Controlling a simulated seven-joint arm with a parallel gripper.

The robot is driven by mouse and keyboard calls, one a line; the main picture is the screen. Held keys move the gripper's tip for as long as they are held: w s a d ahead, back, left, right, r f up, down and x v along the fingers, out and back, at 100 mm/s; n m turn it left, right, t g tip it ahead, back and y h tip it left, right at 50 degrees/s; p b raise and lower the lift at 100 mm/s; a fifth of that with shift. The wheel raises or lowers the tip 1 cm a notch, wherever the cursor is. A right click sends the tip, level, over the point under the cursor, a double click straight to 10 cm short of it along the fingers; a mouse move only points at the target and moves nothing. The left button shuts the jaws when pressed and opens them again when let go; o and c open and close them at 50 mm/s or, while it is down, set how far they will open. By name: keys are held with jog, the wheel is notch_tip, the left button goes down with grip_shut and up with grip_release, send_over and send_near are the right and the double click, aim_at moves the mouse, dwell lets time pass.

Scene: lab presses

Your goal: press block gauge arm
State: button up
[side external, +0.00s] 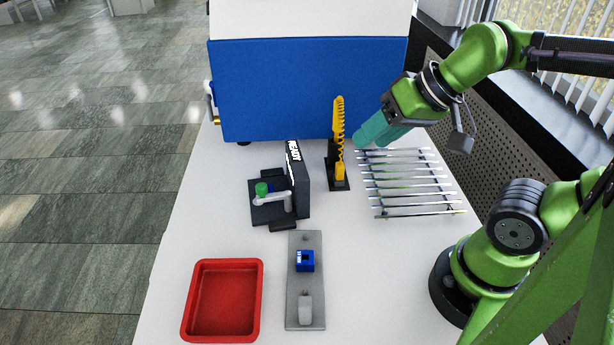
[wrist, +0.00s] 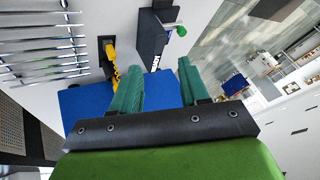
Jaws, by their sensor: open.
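A black gauge-like device (side external: 298,180) with a "READY" panel stands mid-table. A pale lever arm (side external: 272,199) and a green knob (side external: 262,189) are on its left side; the knob also shows in the wrist view (wrist: 181,31). A blue block (side external: 305,260) with a dark opening sits on a grey plate (side external: 305,238) in front of the device. My gripper (side external: 366,139) has teal fingers and is above the back right of the table, away from the block and lever. In the wrist view its fingers (wrist: 158,85) are spread, with nothing between them.
A yellow toothed piece (side external: 339,125) stands on a black base beside my gripper. A rack of metal rods (side external: 410,182) lies to its right. A big blue box (side external: 310,85) closes off the back. A red tray (side external: 223,300) is at front left.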

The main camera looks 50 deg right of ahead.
jog(key=a, duration=0.1)
jog(key=w+a+f+n+g, duration=0.1)
jog(key=a+f+n+g, duration=0.1)
jog(key=a, duration=0.1)
jog(key=shift+w+f, duration=0.2)
jog(key=shift+w, duration=0.2)
jog(key=c, duration=0.7)
jog(key=w+a+f, duration=0.1)
jog(key=a, duration=0.1)
jog(key=w+a+f+g+h, duration=0.1)
jog(key=w+a, duration=0.1)
jog(key=w+a+f+g+h, duration=0.1)
jog(key=a, duration=0.2)
jog(key=shift+w+f, duration=0.15)
jog(key=shift+w, duration=0.05)
grip_shut()
jog(key=w+a+m, duration=0.1)
jog(key=w+m+h, duration=0.1)
jog(key=w, duration=0.1)
jog(key=w+a+m+h, duration=0.1)
jog(key=shift+w+a+m+t, duration=0.15)
jog(key=shift+a+m+t, duration=0.2)
jog(key=shift+m+t, duration=0.05)
